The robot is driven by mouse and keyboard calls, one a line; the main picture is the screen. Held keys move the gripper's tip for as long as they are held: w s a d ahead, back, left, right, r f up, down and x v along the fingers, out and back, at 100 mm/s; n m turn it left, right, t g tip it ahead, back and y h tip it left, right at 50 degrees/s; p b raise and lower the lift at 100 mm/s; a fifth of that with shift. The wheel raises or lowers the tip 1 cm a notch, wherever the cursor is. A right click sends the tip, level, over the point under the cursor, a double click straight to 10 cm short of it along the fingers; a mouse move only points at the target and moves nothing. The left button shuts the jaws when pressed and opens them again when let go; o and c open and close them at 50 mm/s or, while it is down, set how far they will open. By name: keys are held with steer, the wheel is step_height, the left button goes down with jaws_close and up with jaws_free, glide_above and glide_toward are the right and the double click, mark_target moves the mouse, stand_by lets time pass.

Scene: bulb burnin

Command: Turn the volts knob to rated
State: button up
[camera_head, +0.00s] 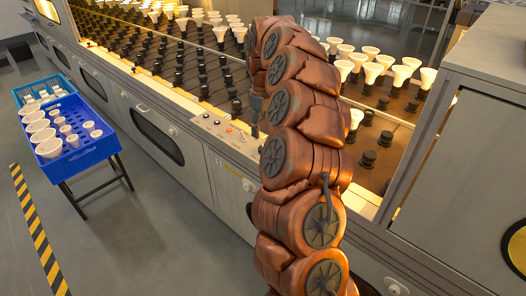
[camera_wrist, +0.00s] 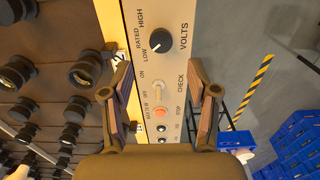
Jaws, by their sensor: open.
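The volts knob (camera_wrist: 162,41) is a round black knob on the pale control panel (camera_wrist: 170,14) in the wrist view. LOW, RATED and HIGH are printed around its left side, and its white mark seems to point toward LOW. My gripper (camera_wrist: 159,68) is open and empty, with one finger on each side of the panel. The knob lies beyond the fingertips, apart from them, near the middle of the gap. In the head view the control panel (camera_head: 222,132) shows on the machine's front edge, and my arm hides part of it.
A check switch (camera_wrist: 157,90) and an orange stop button (camera_wrist: 161,113) sit below the knob. Sockets (camera_wrist: 85,70) fill the rack on the left. Bulbs (camera_head: 365,68) stand on the machine. A blue crate (camera_head: 75,160) with bulbs stands at left; the floor between is clear.

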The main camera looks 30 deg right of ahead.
steer(key=shift+f, duration=3.85)
jaws_close()
steer(key=m+b, duration=0.1)
steer(key=m, duration=0.2)
steer(key=shift+m+b, duration=1)
steer(key=shift+m, duration=1.4)
steer(key=shift+r, duration=0.1)
jaws_free()
